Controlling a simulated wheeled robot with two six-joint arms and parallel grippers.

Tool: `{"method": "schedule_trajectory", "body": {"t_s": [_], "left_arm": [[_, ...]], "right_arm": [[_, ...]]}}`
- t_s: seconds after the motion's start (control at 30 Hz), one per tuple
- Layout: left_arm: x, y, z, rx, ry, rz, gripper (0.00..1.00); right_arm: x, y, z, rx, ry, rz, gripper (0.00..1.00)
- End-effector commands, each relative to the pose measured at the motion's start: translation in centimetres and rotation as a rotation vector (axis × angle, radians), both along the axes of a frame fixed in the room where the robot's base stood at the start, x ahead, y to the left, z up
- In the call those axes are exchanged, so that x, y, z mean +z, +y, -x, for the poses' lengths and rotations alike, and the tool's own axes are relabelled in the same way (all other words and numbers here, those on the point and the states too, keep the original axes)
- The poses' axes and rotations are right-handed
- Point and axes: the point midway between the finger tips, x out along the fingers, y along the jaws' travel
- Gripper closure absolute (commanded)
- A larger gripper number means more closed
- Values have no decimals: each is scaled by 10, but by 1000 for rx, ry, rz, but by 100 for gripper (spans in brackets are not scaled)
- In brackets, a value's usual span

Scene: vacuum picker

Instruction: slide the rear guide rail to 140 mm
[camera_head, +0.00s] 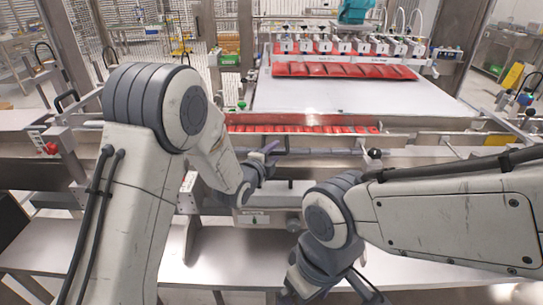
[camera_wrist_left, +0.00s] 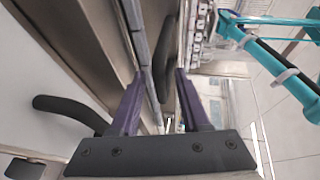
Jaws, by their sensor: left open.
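Long metal guide rails run across the machine in front of the white bed; the farther one, which I take as the rear guide rail (camera_head: 320,129), has a row of red packs along it. I cannot read any scale or position on it. My left gripper (camera_head: 266,156) is over the front part of the rails, left of a black round knob (camera_head: 375,153). In the left wrist view, its purple fingers (camera_wrist_left: 160,88) are apart, with a dark rounded bar (camera_wrist_left: 165,55) just beyond and between the tips. Contact cannot be told. My right gripper (camera_head: 330,289) is low at the front, partly cut off.
A suction picker head (camera_head: 345,46) with several cups hangs over red packs at the back of the white bed (camera_head: 350,97). A steel shelf (camera_head: 225,240) lies in front. A red knob (camera_head: 51,148) is at left. In the left wrist view, a black curved handle (camera_wrist_left: 65,108) is at left.

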Motion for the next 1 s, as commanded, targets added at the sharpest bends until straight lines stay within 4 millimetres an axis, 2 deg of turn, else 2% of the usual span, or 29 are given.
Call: {"method": "schedule_trajectory", "body": {"t_s": [0.17,0.4,0.6,1.0], "left_arm": [[3,8,18,1,-2,1,54],[13,27,62,1,-1,0,54],[19,37,87,1,0,0,54],[20,40,94,0,1,0,54]], "right_arm": [[-6,0,0,0,0,0,0],[-15,0,0,0,0,0,0],[-19,0,0,0,0,0,0],[-19,0,0,0,0,0,0]]}}
